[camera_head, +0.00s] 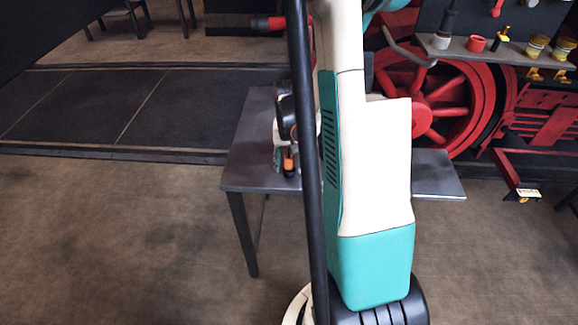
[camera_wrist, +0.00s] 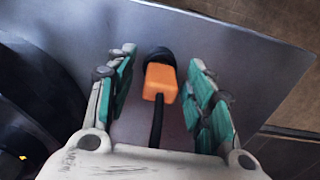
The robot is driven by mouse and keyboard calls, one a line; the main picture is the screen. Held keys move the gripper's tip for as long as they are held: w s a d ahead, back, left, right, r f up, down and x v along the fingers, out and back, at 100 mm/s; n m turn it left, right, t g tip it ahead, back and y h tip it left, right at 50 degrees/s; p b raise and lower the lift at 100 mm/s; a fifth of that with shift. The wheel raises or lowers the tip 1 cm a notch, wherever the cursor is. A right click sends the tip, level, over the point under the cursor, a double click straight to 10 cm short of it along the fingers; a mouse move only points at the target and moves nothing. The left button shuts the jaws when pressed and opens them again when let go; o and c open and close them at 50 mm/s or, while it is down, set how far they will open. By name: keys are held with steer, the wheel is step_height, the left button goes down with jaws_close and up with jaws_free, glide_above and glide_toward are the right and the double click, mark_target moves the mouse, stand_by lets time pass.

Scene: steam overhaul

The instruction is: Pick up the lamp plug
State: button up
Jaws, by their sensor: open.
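The lamp plug (camera_wrist: 161,80) has an orange block-shaped body with a black rounded end, and a black cable runs from it toward my palm. It is over the grey table top (camera_wrist: 228,45); I cannot tell whether it touches the surface. My gripper (camera_wrist: 163,60) is open, with one green-padded finger on each side of the plug and a visible gap on both sides. In the head view a small orange part (camera_head: 288,161), seemingly the plug, shows at the table's left part beside my gripper. My arm hides much of the table there.
The grey table (camera_head: 238,178) stands on open brown floor. Behind it are a large red spoked wheel (camera_head: 443,98) and a shelf (camera_head: 490,50) with several small items. A dark curved shape (camera_wrist: 30,105) fills the left of the wrist view.

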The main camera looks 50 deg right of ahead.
mark_target(289, 158)
steer(key=shift+c, duration=0.3)
jaws_close()
steer(key=shift+r, duration=0.15)
step_height(289, 158, up, 20)
steer(key=p, duration=0.6)
